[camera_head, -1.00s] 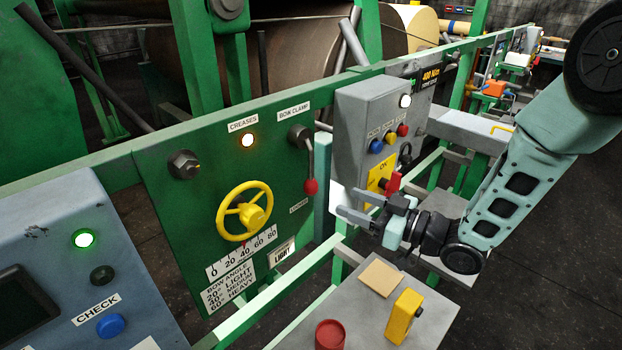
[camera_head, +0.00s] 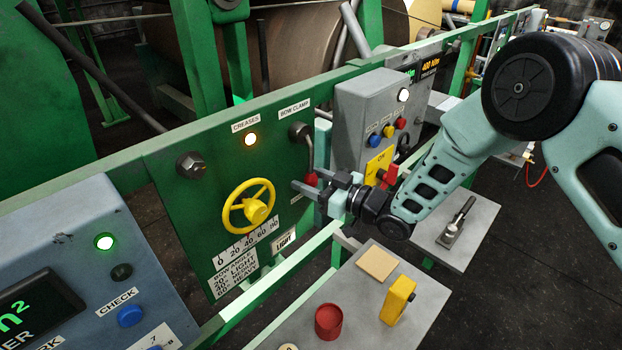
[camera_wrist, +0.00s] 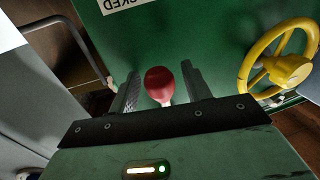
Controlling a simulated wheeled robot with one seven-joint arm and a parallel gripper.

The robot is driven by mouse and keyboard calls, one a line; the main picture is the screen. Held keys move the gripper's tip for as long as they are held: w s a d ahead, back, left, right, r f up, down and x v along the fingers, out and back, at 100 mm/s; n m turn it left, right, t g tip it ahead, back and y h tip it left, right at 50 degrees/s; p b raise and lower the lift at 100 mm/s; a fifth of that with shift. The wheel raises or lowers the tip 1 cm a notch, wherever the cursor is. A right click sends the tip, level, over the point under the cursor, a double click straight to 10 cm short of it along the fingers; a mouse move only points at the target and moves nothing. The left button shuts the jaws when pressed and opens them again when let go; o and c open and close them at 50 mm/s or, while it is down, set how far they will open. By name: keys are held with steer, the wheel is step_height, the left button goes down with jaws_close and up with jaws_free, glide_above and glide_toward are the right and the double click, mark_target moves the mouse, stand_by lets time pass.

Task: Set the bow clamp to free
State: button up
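The bow clamp is a grey lever with a red knob (camera_head: 311,179) on the green panel, under the BOW CLAMP label (camera_head: 294,109). Its lever (camera_head: 303,139) hangs downward from its pivot. My gripper (camera_head: 309,181) is at the knob. In the wrist view, the red knob (camera_wrist: 160,84) shows between the two open fingers (camera_wrist: 160,88), with gaps on both sides. The lower label is partly hidden by my gripper in the head view; in the wrist view only its ending, "KED" (camera_wrist: 122,3), is readable.
A yellow handwheel (camera_head: 249,206) is left of the clamp. A grey control box (camera_head: 372,115) with buttons and a red switch stands to the right. Below, a grey table (camera_head: 345,290) carries a red cup (camera_head: 328,322) and a yellow block (camera_head: 397,300). The CREASES lamp (camera_head: 250,139) is lit.

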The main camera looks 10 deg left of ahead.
jaws_close()
steer(key=shift+w, duration=0.1)
steer(key=b, duration=0.1)
steer(key=w+n+b, duration=0.1)
steer(key=b, duration=0.1)
steer(key=shift+d+f, duration=0.15)
steer(key=shift+d, duration=0.2)
steer(key=shift+w+d+r+n+t+h+b, duration=0.1)
steer(key=shift+w+d+r+n+h+b, duration=0.25)
steer(key=shift+w+d+r+n+b, duration=0.75)
steer(key=shift+w+r+n+t+h+b, duration=0.25)
steer(key=shift+w+n+b, duration=0.5)
steer(key=shift+n+b, duration=1.05)
steer(key=shift+w+d+r+n+g+h+b, duration=0.1)
steer(key=shift+w+d+r+n+h+b, duration=0.6)
steer(key=shift+b, duration=1.4)
steer(key=shift+w+a+f+y, duration=0.15)
steer(key=shift+w+y, duration=0.1)
steer(key=shift+y, duration=0.05)
steer(key=shift+o, duration=0.7)
jaws_free()
